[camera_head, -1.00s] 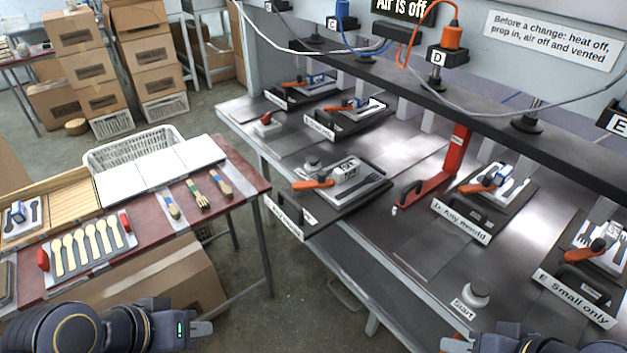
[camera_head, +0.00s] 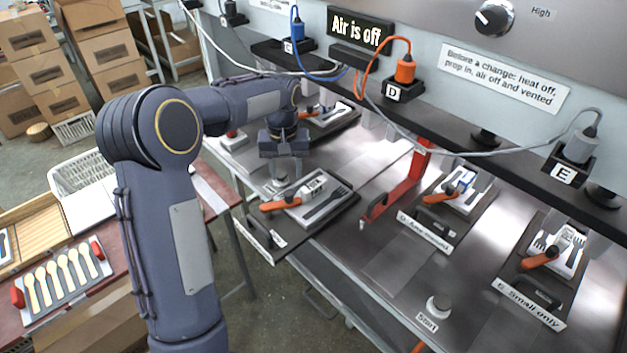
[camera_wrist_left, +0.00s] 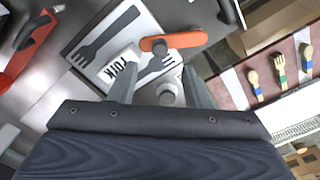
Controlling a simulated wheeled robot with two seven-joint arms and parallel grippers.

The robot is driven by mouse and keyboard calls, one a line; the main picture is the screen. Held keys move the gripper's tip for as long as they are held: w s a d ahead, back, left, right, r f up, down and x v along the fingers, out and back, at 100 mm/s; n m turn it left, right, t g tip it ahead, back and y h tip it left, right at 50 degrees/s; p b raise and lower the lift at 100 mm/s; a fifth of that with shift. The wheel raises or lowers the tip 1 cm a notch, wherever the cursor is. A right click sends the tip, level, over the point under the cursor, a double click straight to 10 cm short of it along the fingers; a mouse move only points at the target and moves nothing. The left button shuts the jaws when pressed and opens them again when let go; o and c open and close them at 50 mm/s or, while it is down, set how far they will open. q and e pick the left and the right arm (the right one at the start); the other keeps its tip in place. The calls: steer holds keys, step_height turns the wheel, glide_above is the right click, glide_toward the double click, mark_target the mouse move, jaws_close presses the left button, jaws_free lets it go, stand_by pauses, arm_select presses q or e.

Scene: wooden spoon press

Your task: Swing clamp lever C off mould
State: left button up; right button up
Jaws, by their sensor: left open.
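The orange clamp lever C (camera_head: 281,203) lies across the near left edge of the mould (camera_head: 330,205), a pale plate with a dark fork shape. My left gripper (camera_head: 284,178) is above and behind the lever, pointing down, open and empty. My right gripper is out of view.
A red prop bar (camera_head: 400,188) stands right of this station. Other moulds with orange levers lie at stations D (camera_head: 455,195) and E (camera_head: 560,250). A dark beam (camera_head: 460,145) with plugs runs behind. The side table (camera_head: 95,315) holds wooden spoons (camera_head: 65,275).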

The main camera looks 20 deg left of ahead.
mark_target(288, 194)
arm_select(q)
step_height(288, 194, down, 8)
steer(key=shift+w+r+p, duration=0.1)
steer(key=shift+p, duration=0.45)
jaws_close()
